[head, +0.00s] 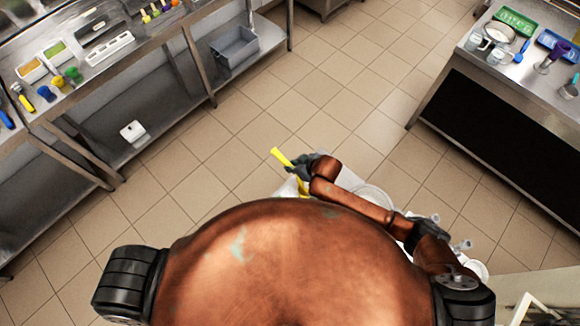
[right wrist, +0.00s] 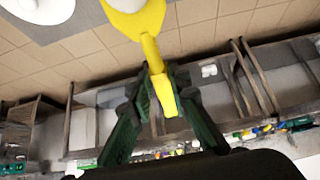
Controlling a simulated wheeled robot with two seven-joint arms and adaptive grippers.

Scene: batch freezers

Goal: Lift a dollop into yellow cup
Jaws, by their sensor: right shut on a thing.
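My right gripper (head: 301,166) is shut on a yellow long-handled utensil (head: 281,156), out over the floor in front of my body. In the right wrist view the gripper (right wrist: 160,82) pinches the handle, and the utensil's broad yellow head (right wrist: 150,20) is at the top edge. A white patch (right wrist: 127,4) shows at the head; I cannot tell whether it is a dollop on it or something behind. A small yellow cup (head: 57,81) stands on the left counter, between a blue cup (head: 45,92) and a green cup (head: 73,74). My left gripper is out of view.
The left counter (head: 95,75) also holds food trays and a white rack. A grey bin (head: 234,46) is on its lower shelf. The right table (head: 470,62) carries a green tray, a blue tray and containers.

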